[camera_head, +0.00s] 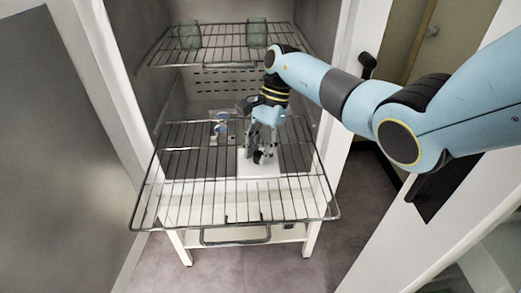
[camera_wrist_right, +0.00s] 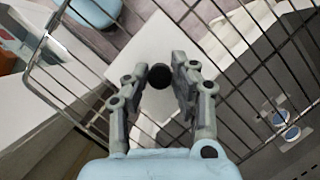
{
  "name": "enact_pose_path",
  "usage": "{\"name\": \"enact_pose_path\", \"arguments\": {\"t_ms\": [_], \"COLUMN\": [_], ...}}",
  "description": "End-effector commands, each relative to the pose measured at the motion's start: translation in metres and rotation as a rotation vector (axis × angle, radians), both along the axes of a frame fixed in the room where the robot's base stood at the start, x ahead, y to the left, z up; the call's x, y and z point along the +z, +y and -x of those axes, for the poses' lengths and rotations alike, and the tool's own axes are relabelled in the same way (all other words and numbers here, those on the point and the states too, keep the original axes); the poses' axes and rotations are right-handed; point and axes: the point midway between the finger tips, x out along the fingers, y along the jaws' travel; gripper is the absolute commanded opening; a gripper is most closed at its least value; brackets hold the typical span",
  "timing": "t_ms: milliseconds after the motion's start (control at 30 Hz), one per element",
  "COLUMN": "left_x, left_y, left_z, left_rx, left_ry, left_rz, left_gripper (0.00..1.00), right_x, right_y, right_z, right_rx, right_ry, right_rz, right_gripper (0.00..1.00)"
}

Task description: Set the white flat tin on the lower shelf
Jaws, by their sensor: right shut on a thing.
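The white flat tin (camera_head: 259,170) has a black knob on top. My right gripper (camera_head: 262,153) reaches down over it with its fingers closed on the knob. In the right wrist view the gripper (camera_wrist_right: 160,80) has a finger on each side of the black knob (camera_wrist_right: 159,75), with the white tin (camera_wrist_right: 145,48) beyond. The lower shelf (camera_head: 270,220) is a wire rack pulled out toward me. The tin is over its middle right part; I cannot tell whether it touches the wires. My left gripper is not in view.
The upper wire shelf (camera_head: 221,50) holds two glass jars, one at left (camera_head: 189,36) and one at right (camera_head: 256,32). Small blue and white round items (camera_head: 221,127) show near the lower shelf's back. The shelf's left and front parts are clear. An open door (camera_head: 60,150) stands at left.

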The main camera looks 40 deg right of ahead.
Motion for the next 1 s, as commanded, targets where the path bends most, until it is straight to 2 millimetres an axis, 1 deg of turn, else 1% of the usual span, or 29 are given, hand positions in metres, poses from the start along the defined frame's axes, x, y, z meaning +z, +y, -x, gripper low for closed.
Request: {"name": "enact_pose_path", "arguments": {"t_ms": [33,100,133,300,433,567,667,767,1000], "left_x": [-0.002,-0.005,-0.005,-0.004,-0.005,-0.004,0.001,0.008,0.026], "left_y": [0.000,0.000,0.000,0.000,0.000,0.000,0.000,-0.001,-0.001], "left_z": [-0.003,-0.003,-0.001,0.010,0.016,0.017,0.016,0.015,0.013], "left_rx": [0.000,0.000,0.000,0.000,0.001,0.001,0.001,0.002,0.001], "left_ry": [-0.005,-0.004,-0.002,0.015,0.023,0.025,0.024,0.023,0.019], "left_rz": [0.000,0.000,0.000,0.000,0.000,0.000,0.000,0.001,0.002], "left_gripper": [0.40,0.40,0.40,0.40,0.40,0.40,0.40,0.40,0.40], "right_x": [-0.002,-0.004,-0.004,-0.003,-0.003,-0.002,0.003,0.018,0.070], "right_y": [0.000,0.000,0.000,0.000,0.000,0.000,0.000,-0.007,-0.027], "right_z": [0.000,0.000,0.000,0.000,0.000,0.000,0.000,-0.002,-0.007], "right_rx": [0.000,0.000,-0.001,-0.001,-0.001,-0.001,-0.001,-0.002,-0.001], "right_ry": [-0.001,-0.001,0.000,0.000,0.000,0.000,0.000,-0.002,-0.002], "right_rz": [0.000,0.000,0.000,0.000,0.000,0.000,0.000,0.002,0.002], "right_gripper": [0.00,0.00,0.26,0.48,0.48,0.48,0.48,0.48,0.48]}}
